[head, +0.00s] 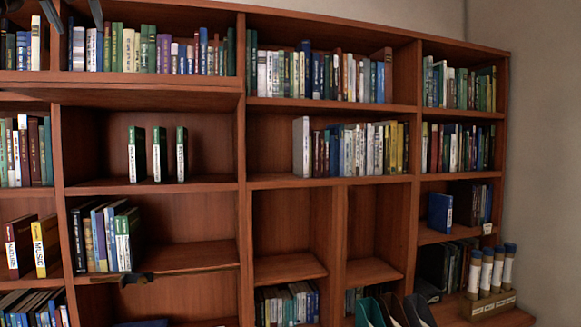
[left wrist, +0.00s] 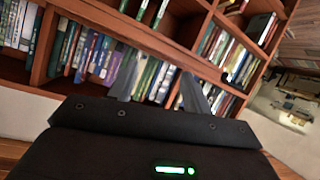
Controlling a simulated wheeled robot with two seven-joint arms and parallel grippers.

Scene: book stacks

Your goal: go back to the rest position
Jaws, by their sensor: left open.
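My left gripper (head: 76,24) shows at the top left of the head view, its two dark fingers hanging in front of the upper shelf. In the left wrist view my left gripper (left wrist: 158,88) has its two grey fingers spread apart. Nothing is between them; rows of books show beyond the fingertips. The rest of my left arm is mostly outside the head view. I see no right gripper in either view.
A tall wooden bookcase (head: 150,95) fills the head view. Three upright books (head: 159,154) stand in a left-centre compartment. A blue book (head: 440,212) stands at right. White tubes (head: 480,272) sit in a holder at lower right. A small dark shape (head: 136,279) lies at a shelf edge.

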